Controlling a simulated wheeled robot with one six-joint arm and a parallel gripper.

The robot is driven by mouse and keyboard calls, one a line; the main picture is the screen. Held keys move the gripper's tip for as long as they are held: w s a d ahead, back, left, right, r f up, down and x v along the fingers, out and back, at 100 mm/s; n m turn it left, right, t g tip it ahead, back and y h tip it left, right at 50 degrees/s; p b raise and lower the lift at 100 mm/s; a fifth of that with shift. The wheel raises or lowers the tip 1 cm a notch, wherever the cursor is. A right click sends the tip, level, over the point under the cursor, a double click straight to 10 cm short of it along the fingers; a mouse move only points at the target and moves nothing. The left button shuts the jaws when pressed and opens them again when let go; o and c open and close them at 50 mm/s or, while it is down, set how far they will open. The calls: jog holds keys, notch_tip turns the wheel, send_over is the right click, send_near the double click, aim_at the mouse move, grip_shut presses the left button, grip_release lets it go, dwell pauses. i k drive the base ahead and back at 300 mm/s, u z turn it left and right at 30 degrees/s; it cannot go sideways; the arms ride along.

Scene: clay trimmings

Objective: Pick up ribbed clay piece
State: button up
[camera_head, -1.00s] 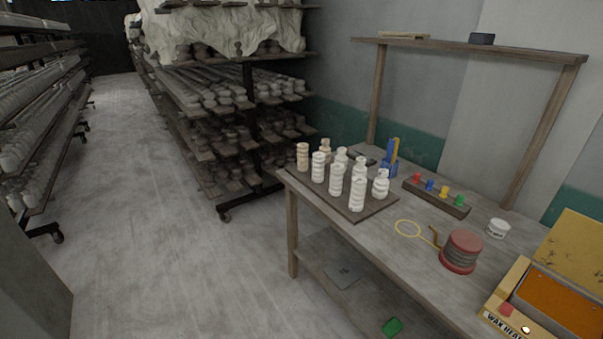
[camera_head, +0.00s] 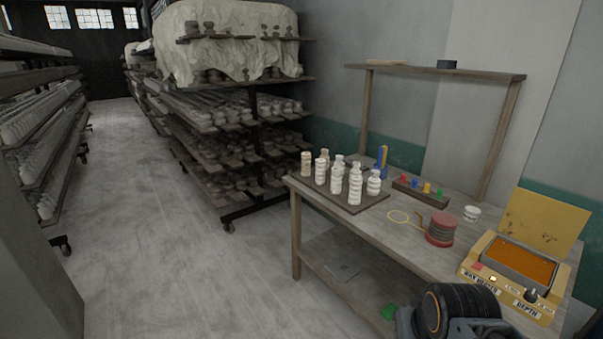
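Several upright clay pieces stand close together on a dark board (camera_head: 371,203) at the left end of the wooden table. Most are white, with ring-like ridges: a tall white ribbed piece (camera_head: 355,187) at the front, a shorter one (camera_head: 374,183) to its right, and others (camera_head: 337,179) to its left. A tan ribbed piece (camera_head: 306,164) stands at the board's left. Pieces at the back are partly hidden. I cannot tell which single piece the task means. My gripper is not in view; only a dark part of my arm shows at the bottom right, apart from the board.
The table (camera_head: 425,260) also bears a block with coloured knobs (camera_head: 420,190), a yellow loop tool (camera_head: 399,217), a red-and-grey round stack (camera_head: 440,229), a white jar (camera_head: 471,213) and an open yellow wax box (camera_head: 510,265). Shelving (camera_head: 255,110) stands behind. Floor is clear at left.

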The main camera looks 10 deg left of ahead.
aim_at(320, 164)
jog(key=u, duration=0.8)
jog(key=i, duration=1.15)
jog(key=u, duration=0.6)
jog(key=i, duration=1.25)
jog(key=z, duration=1.15)
jog(key=i, duration=0.95)
jog(key=z, duration=0.85)
